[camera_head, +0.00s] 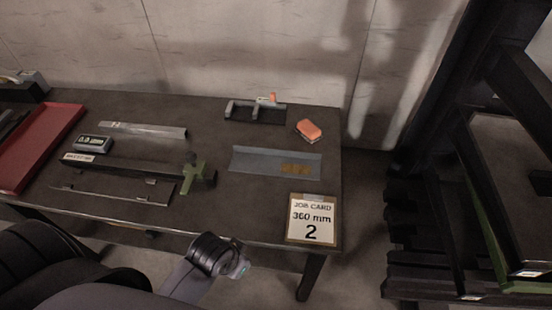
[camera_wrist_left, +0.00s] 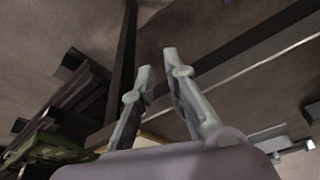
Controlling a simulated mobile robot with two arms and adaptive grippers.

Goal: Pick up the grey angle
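A grey angle (camera_head: 275,162), a long folded strip with a rusty yellow-brown patch near its right end, lies on the right part of the dark table. A second, narrower light grey strip (camera_head: 145,130) lies at the back left of the table. My left gripper (camera_wrist_left: 157,62) shows in the left wrist view with its two fingers apart and nothing between them. In the head view, part of my arm is in front of the table's near edge, apart from the angle; no fingers show there. My right gripper is not in view.
A dark rack (camera_head: 430,255) stands at right.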

